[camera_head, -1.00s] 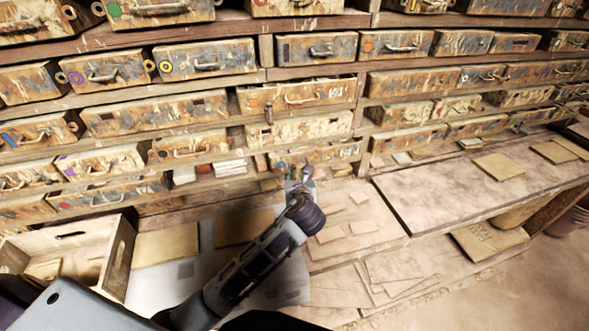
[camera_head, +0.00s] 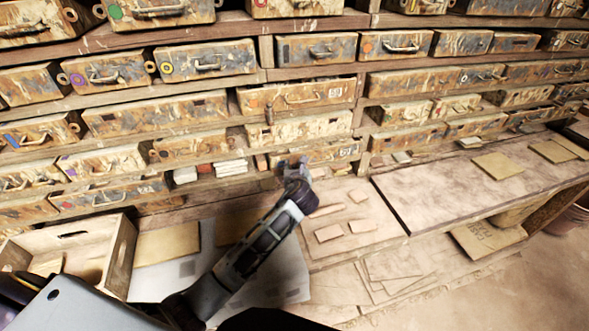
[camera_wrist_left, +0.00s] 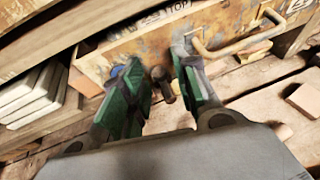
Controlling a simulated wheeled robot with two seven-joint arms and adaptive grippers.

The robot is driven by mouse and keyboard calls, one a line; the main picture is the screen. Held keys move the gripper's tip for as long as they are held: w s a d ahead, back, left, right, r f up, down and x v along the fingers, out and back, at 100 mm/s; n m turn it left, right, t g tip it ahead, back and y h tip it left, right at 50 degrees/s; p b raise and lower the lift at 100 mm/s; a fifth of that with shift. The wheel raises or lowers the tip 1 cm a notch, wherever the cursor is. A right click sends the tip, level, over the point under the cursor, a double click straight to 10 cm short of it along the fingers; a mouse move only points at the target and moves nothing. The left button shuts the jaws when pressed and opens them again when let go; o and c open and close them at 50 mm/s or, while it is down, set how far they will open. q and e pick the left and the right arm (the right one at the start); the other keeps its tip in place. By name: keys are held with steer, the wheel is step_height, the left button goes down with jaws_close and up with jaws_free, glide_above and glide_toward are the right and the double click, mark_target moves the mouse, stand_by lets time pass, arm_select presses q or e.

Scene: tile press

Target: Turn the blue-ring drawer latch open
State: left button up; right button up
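The weathered drawer (camera_head: 330,153) sits low in the middle of the rack, and its face fills the top of the left wrist view (camera_wrist_left: 165,38). A blue ring (camera_wrist_left: 117,70) shows on its face beside the left-hand finger, partly hidden by it. A dark brown latch knob (camera_wrist_left: 162,83) sticks out from the drawer between my fingers, with gaps on both sides. My left gripper (camera_head: 290,168) is open in front of the drawer's left end; its green-padded fingers (camera_wrist_left: 155,90) stand either side of the knob without visible contact. My right gripper is not in view.
The drawer's bar handle (camera_wrist_left: 238,42) is just right of the fingers. Pale stacked tiles (camera_wrist_left: 35,92) lie to the left. Loose tiles (camera_head: 328,233) lie on the bench below. A wooden crate (camera_head: 120,255) stands at the lower left. More drawers surround this one.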

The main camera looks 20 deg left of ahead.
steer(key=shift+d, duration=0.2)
arm_select(q)
jaws_close()
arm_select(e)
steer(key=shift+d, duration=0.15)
